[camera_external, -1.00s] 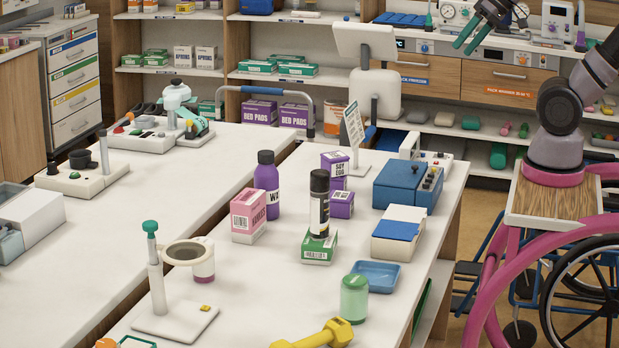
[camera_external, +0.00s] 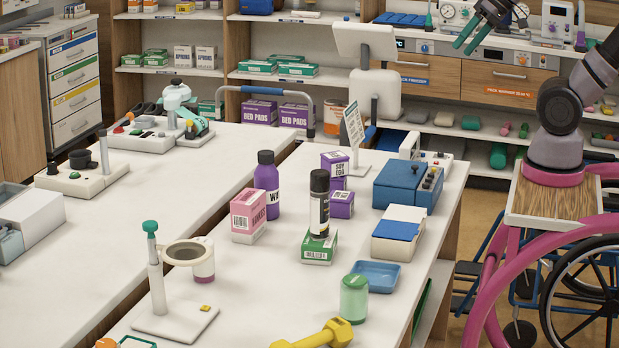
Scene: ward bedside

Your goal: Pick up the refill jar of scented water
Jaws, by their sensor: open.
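A pale green translucent jar (camera_external: 354,299) with a green lid stands upright near the front right of the white table. It is the likeliest refill jar of scented water, though no label on it can be read. A purple bottle (camera_external: 266,184) with a partly visible label stands further back on the same table. My gripper (camera_external: 465,46) has green fingers and is at the top right, high up and well away from the jar. It is open, with nothing seen between its fingers.
A blue tray (camera_external: 377,286) sits just behind the jar, and a yellow dumbbell (camera_external: 316,336) lies in front. A stand with a ring (camera_external: 187,254) is to the left. A black-capped can (camera_external: 319,204) stands on a green box (camera_external: 319,250). A wheelchair (camera_external: 585,290) is at the right.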

